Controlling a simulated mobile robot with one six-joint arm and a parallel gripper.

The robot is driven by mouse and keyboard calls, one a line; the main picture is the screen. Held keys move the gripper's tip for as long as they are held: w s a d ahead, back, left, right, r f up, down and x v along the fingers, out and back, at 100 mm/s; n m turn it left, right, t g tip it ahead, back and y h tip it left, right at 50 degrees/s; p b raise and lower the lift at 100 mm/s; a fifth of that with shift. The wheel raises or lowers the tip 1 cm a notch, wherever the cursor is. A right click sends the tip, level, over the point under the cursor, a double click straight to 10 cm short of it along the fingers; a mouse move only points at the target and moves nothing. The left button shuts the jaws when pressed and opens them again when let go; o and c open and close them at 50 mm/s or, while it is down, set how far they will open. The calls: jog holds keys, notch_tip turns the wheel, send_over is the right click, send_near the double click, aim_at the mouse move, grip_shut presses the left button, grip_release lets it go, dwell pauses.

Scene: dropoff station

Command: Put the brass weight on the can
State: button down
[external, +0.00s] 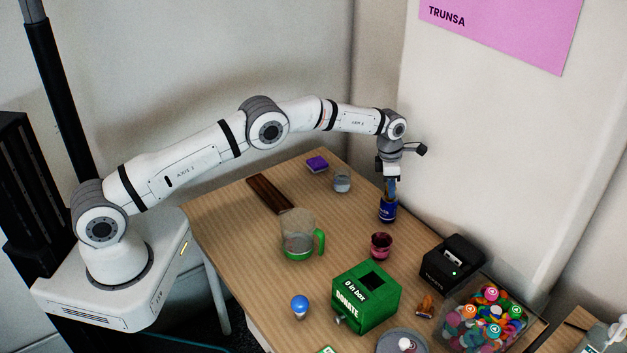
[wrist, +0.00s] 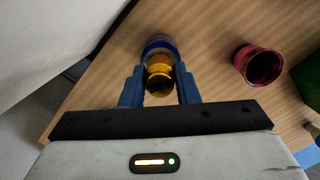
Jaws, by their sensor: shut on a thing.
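The blue can (external: 388,211) stands upright near the table's back right edge, and its upper rim shows in the wrist view (wrist: 158,43). My gripper (external: 391,188) points down right over the can. In the wrist view my gripper (wrist: 160,88) is shut on the brass weight (wrist: 158,72), a golden knobbed piece between the blue fingers. The weight overlaps the can's top in that view. I cannot tell whether the weight touches the can. In the external view the fingers mostly hide the weight.
A dark red cup (external: 381,246) stands close in front of the can. A glass (external: 342,182) is to its left. A green-handled jug (external: 299,236), a green donation box (external: 367,297) and a black device (external: 453,262) stand nearer the front. The wall is close behind.

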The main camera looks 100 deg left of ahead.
jog(key=shift+f, duration=0.2)
jog(key=c, duration=1.1)
grip_release()
jog(key=shift+r, duration=0.1)
notch_tip(320, 180, up, 12)
jog(key=s+b, duration=0.1)
jog(key=shift+s+b, duration=0.2)
jog(key=shift+b, duration=0.2)
jog(key=shift+r, duration=0.1)
